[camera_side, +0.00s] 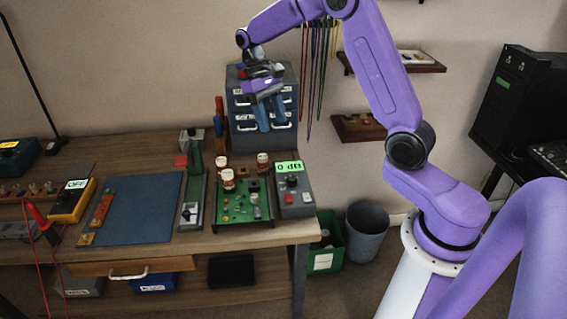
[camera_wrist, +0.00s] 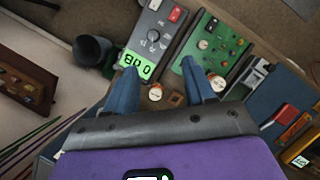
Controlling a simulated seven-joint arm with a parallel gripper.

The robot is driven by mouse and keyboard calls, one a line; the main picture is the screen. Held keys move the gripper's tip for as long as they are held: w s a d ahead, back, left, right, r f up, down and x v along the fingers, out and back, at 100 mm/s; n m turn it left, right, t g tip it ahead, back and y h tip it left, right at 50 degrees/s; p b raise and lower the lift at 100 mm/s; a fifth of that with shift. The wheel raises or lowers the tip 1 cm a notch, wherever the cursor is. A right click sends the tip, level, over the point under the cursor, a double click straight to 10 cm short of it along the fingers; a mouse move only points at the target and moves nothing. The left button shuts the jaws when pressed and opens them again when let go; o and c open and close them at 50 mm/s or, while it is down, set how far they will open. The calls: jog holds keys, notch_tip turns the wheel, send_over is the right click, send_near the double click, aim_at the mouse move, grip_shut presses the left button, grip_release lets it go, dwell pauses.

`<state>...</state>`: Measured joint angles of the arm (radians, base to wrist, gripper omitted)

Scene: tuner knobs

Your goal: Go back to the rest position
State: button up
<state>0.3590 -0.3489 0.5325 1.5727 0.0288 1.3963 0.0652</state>
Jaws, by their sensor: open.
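My gripper (camera_side: 270,113) hangs above the back of the workbench (camera_side: 150,150), in front of the grey drawer cabinet (camera_side: 243,140). Its two blue fingers point down and are apart with nothing between them; they also show in the wrist view (camera_wrist: 163,85). The board (camera_wrist: 205,52) and the meter box (camera_wrist: 150,35) are both beyond the fingertips in the wrist view.
A blue mat (camera_side: 140,208) and a yellow multimeter (camera_side: 72,200) reading "OFF" lie at the left. Wall shelves (camera_side: 392,62) and hanging cables (camera_side: 312,75) are right of the cabinet. A grey bin (camera_side: 367,232) and a green crate (camera_side: 325,245) stand on the floor.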

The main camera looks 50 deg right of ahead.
jog(key=s+a+r+n+t+h, duration=0.1)
jog(key=s+a+r+n+t, duration=0.15)
jog(key=s+a+n, duration=0.65)
jog(key=s+f+n+t+y, duration=0.1)
jog(key=s+n, duration=0.3)
jog(key=s, duration=1.7)
jog(key=shift+s+a+n+t, duration=0.3)
jog(key=shift+s+a+t, duration=0.1)
jog(key=shift+t, duration=0.05)
jog(key=shift+w, duration=0.15)
